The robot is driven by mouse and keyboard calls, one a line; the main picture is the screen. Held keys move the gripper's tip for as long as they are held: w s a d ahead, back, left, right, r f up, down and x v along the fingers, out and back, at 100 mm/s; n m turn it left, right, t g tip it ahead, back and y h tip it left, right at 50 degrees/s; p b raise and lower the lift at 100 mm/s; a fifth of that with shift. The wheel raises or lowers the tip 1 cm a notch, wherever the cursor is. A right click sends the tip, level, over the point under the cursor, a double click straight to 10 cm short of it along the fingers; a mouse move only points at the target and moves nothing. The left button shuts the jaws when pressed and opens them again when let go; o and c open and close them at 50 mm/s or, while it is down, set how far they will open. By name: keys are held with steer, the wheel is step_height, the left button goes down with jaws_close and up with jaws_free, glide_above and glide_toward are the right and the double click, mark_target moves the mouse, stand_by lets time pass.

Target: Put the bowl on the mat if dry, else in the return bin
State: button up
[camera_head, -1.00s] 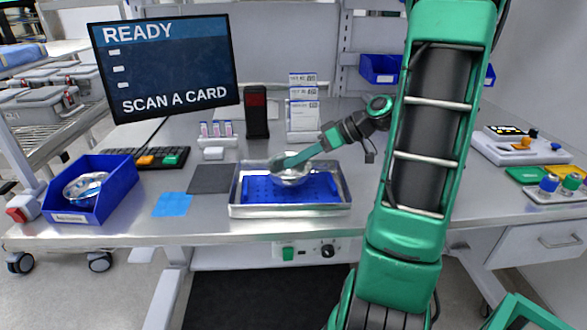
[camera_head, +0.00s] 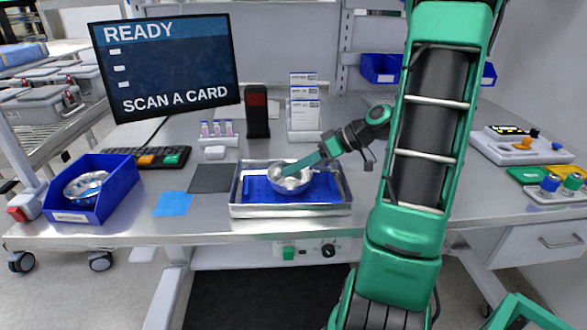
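A shiny metal bowl (camera_head: 290,180) is in the silver tray with a blue perforated floor (camera_head: 325,190), at the middle of the bench. Its open side faces up, and its inside shows. Whether its inside is wet or dry is too small to tell. My gripper (camera_head: 293,169) reaches in from the right and is at the bowl's back rim; I cannot tell whether its fingers are closed on the rim. A dark grey mat (camera_head: 210,178) lies flat left of the tray. A blue bin (camera_head: 120,184) with a white label stands at the far left and holds another metal bowl (camera_head: 85,187).
A blue square (camera_head: 173,204) lies in front of the grey mat. A keyboard (camera_head: 150,156), a screen (camera_head: 165,65), a vial rack (camera_head: 218,140) and a black device (camera_head: 257,112) stand behind. Devices sit at the right. My arm hides part of the bench.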

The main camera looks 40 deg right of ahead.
steer(key=v, duration=1.2)
steer(key=shift+r, duration=0.1)
